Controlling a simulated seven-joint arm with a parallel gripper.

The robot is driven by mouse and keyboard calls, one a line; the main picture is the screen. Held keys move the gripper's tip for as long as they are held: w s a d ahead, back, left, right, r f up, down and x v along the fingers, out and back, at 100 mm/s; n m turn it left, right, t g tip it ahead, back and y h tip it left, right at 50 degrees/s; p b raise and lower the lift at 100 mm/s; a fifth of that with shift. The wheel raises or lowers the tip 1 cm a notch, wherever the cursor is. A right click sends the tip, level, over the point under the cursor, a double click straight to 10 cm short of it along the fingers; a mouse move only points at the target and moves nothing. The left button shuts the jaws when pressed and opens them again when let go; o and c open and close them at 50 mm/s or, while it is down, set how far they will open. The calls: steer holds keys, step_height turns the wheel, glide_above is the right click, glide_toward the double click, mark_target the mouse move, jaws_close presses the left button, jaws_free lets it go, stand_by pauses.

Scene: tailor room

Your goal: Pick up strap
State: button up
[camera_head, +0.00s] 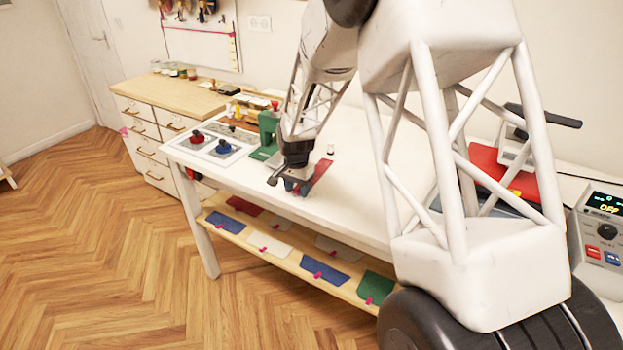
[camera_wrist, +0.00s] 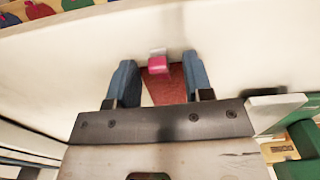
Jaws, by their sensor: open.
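A flat red strap (camera_head: 321,170) lies on the white table near its front edge. In the wrist view the red strap (camera_wrist: 164,86) runs between the two blue fingers, with a pink clip (camera_wrist: 158,65) at its end by the table edge. My gripper (camera_head: 292,187) is over the front end of the strap in the head view and hides part of it. In the wrist view my gripper (camera_wrist: 158,62) is open, with one finger on either side of the strap. Whether the fingers touch the strap or table cannot be told.
A green press (camera_head: 268,133) stands just left of my gripper. A tray with red and blue knobbed pieces (camera_head: 211,143) lies further left. A lower shelf (camera_head: 285,250) holds several coloured pieces with pink clips. The white tabletop (camera_head: 355,190) is bare right of the strap.

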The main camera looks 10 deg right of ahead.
steer(key=shift+c, duration=0.2)
jaws_close()
stand_by(0.3)
steer(key=shift+r, duration=0.1)
steer(key=shift+r, duration=0.8)
step_height(320, 180, up, 2)
steer(key=s+r, duration=0.1)
steer(key=s, duration=1.5)
steer(key=shift+d, duration=0.2)
steer(key=shift+r, duration=0.1)
steer(key=shift+w, duration=0.15)
